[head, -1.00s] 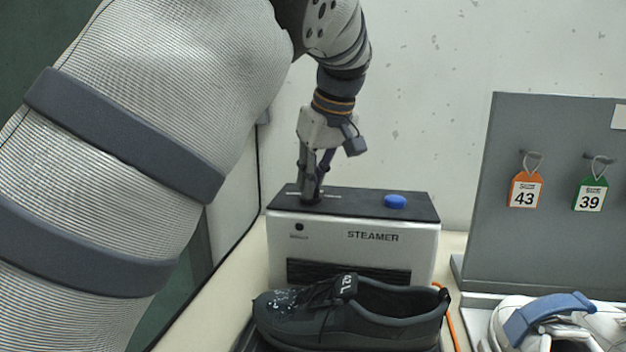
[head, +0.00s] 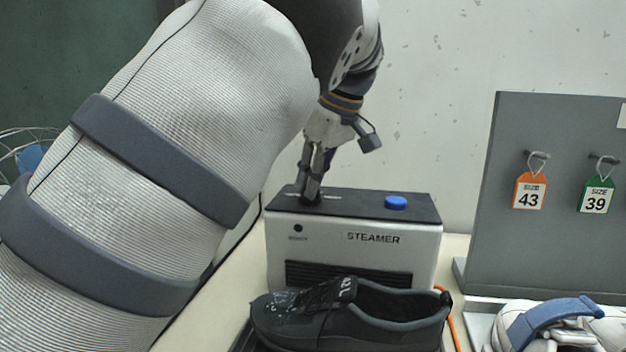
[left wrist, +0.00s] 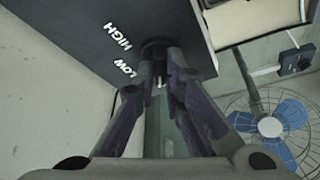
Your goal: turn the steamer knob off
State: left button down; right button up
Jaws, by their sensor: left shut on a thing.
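The steamer (head: 350,238) is a white box with a dark top, standing behind a dark shoe. My left gripper (head: 311,198) reaches down to the left part of its top and is shut on the knob. In the left wrist view the fingertips (left wrist: 160,72) close around the dark round knob (left wrist: 155,46) beside the printed words HIGH and LOW. Most of the knob is hidden by the fingers, and I cannot tell where it points. A blue button (head: 396,202) sits on the right part of the top. My right gripper is not in view.
A dark shoe (head: 350,318) stands in front of the steamer. A grey board (head: 560,240) with size tags 43 (head: 530,197) and 39 (head: 597,200) stands at the right, with a white and blue shoe (head: 560,325) before it. A fan (left wrist: 270,127) shows in the left wrist view.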

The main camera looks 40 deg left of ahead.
pick_arm(q)
jog(key=c, duration=1.7)
grip_release()
jog(key=shift+f, duration=0.2)
jog(key=shift+r, duration=0.1)
jog(key=shift+v, duration=6)
jog(key=shift+a, duration=0.1)
